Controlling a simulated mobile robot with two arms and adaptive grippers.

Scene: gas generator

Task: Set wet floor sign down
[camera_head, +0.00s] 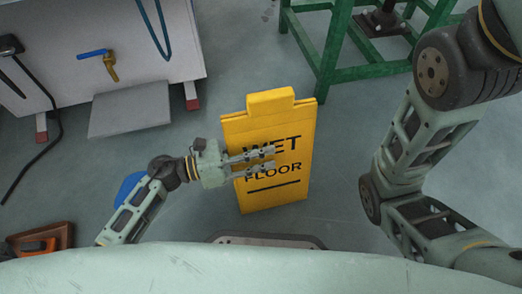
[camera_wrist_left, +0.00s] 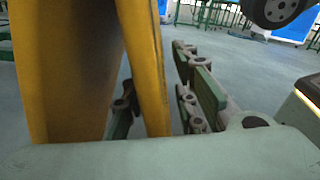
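The yellow wet floor sign (camera_head: 268,120) is upright in front of me in the head view, its printed panel facing me. I cannot tell whether its lower edge touches the floor. My left gripper (camera_head: 272,163) reaches across the printed panel from the left. In the left wrist view the two panels of the sign (camera_wrist_left: 147,60) rise on the left. One finger of the left gripper (camera_wrist_left: 160,95) is between the panels, the other outside the near panel with a gap, so it straddles that panel, open. My right arm shows at right in the head view; its gripper is out of view.
A green metal stand (camera_head: 331,62) is behind the sign to the right. A white cabinet (camera_head: 165,55) with a grey step (camera_head: 130,108) is at upper left. An orange-brown object (camera_head: 42,240) lies at lower left.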

